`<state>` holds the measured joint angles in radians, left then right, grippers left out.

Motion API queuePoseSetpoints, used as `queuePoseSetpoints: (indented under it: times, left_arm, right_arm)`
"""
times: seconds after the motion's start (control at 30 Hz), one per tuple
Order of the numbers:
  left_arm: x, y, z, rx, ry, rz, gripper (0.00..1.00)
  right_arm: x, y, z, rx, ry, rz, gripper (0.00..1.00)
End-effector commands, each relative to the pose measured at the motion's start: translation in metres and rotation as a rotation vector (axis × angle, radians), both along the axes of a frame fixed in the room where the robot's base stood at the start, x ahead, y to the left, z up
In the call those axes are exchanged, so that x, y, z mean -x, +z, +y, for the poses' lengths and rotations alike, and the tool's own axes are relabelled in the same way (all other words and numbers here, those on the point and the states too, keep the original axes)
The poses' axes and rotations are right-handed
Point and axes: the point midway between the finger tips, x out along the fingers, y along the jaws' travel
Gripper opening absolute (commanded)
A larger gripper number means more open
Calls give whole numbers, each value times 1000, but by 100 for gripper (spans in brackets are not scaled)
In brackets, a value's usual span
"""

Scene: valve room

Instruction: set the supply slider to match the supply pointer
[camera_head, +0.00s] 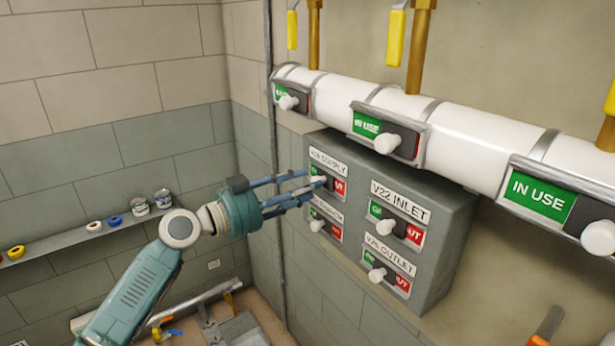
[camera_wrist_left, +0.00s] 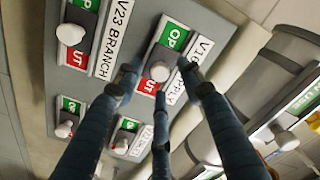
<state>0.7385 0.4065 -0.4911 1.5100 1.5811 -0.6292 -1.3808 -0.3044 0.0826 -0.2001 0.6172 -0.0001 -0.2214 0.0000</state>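The supply slider is at the top left of the grey valve box (camera_head: 440,250), under a label ending in SUPPLY (camera_head: 328,162). In the left wrist view its white knob (camera_wrist_left: 160,71) sits mid-track on a dark plate, with green OP and red UT both showing. My left gripper (camera_head: 312,180) reaches it from the left. Its three fingers (camera_wrist_left: 160,85) are spread around the knob, with gaps visible; contact is unclear. I cannot tell which thing is the supply pointer. My right gripper is not in view.
Other sliders are close by: V22 INLET (camera_head: 385,224), the outlet slider (camera_head: 377,273) and V23 BRANCH (camera_wrist_left: 71,34). A white pipe (camera_head: 475,140) with IN USE sliders runs above the box. Yellow handles (camera_head: 396,38) hang higher. A shelf (camera_head: 70,236) holds cans and rolls at left.

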Motion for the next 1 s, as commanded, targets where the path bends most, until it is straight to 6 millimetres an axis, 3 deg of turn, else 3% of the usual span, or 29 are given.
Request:
queuePoseSetpoints:
  times: [0.03,0.17,0.43,0.47,0.6,0.67,0.87,1.0]
  left_arm:
    - [-3,2,-5,1,-1,0,39]
    - [-8,1,-11,1,1,0,39]
    - [-9,-1,-12,0,1,0,39]
    - [-9,-1,-12,0,1,0,37]
    - [-9,-1,-12,0,1,0,9]
    - [-9,-1,-12,0,1,0,0]
    - [-7,-1,-13,0,0,0,0]
    - [8,-2,-24,-4,-2,1,0]
  right_arm:
    - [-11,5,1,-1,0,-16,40]
    - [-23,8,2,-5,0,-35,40]
    - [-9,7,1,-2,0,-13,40]
    - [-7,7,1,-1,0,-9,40]
    - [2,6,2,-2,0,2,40]
    - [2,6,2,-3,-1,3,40]
    - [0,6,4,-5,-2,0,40]
    - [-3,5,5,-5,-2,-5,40]
